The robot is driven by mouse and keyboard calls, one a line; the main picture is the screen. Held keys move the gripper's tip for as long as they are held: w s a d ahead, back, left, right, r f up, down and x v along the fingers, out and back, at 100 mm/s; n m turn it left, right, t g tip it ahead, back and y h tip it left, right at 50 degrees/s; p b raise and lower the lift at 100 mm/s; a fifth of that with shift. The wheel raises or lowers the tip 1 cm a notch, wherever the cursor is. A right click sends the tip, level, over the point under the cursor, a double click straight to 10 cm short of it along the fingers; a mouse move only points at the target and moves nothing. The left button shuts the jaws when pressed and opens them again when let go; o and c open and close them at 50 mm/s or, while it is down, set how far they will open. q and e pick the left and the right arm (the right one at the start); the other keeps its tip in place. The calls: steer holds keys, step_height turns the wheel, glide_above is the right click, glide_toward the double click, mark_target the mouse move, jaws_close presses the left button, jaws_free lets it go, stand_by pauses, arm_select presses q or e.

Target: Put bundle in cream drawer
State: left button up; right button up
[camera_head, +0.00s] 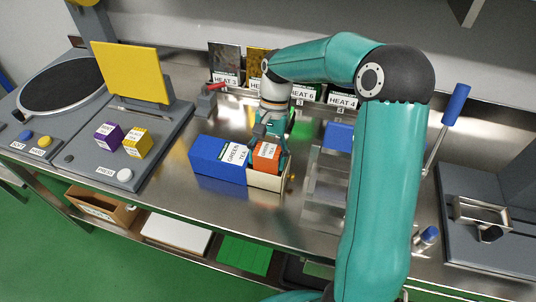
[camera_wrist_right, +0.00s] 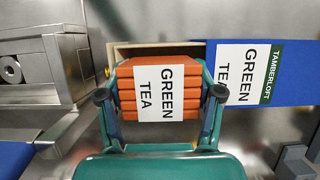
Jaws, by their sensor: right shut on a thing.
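The bundle (camera_head: 266,160) is an orange stack with a white GREEN TEA label. It also shows in the right wrist view (camera_wrist_right: 127,96). My right gripper (camera_wrist_right: 160,94) is shut on it, with one finger on each side. The cream drawer (camera_head: 267,182) stands open at the right end of a blue GREEN TEA sleeve (camera_head: 206,160). The bundle is over the drawer's opening, and the drawer's front wall seems to hide its lower edge. I cannot tell whether it touches the drawer floor. My left gripper is not in view.
A yellow cube (camera_head: 138,144) and a purple cube (camera_head: 108,136) sit on the grey station at left. A clear stand (camera_head: 325,185) is close right of the drawer. Bare steel lies in front of the sleeve.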

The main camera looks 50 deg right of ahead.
steer(key=o, duration=1)
steer(key=shift+f, duration=0.1)
steer(key=shift+o, duration=0.2)
steer(key=shift+r+p, duration=0.35)
steer(key=shift+r, duration=0.3)
steer(key=v, duration=1.2)
steer(key=shift+f, duration=0.1)
